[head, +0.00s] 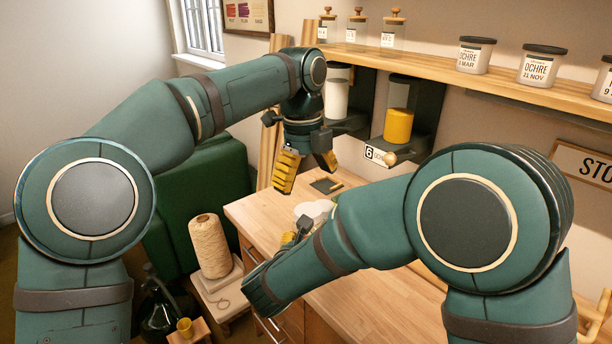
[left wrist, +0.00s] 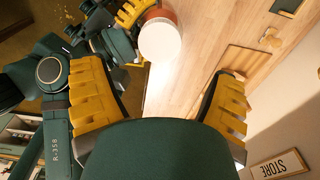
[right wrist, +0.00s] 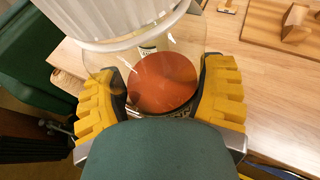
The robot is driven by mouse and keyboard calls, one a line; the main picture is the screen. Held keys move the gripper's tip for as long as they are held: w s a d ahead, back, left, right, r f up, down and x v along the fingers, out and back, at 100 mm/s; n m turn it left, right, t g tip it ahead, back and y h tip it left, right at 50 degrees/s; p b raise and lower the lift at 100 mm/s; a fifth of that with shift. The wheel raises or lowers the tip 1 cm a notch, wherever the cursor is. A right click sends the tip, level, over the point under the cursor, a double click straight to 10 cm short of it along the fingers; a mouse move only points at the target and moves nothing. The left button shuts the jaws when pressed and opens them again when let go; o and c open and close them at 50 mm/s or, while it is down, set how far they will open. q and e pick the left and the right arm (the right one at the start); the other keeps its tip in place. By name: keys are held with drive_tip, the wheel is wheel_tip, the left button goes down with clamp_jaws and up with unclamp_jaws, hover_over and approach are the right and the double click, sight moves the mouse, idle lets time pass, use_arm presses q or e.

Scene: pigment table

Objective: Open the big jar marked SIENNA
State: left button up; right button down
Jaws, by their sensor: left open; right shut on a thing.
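The big jar is clear, with red-brown contents (right wrist: 165,85) and a wide white ribbed lid (right wrist: 110,18) on it. Its label is mostly hidden, so I cannot read SIENNA. My right gripper (right wrist: 160,80) is shut around the jar, a finger on each side below the lid. In the head view the white lid (head: 312,209) shows behind my right forearm. My left gripper (head: 305,178) is open and empty above the worktop, pointing down. In the left wrist view, the lid (left wrist: 160,41) lies beyond my left fingers (left wrist: 160,85), not between them.
The wooden worktop (head: 370,293) has free room to the front right. A dark item (head: 326,186) lies behind the jar. Behind stands a dispenser with yellow pigment (head: 398,125). A shelf (head: 440,72) above carries OCHRE jars (head: 474,55). A twine cone (head: 208,246) stands at left.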

sight(308, 210)
use_arm(q)
drive_tip(key=shift+s+d+f, duration=0.1)
drive_tip(key=shift+d+f, duration=0.05)
drive_tip(key=shift+f, duration=3.7)
drive_tip(key=c, duration=1.3)
drive_tip(key=shift+n, duration=1.5)
drive_tip(key=o, duration=1.3)
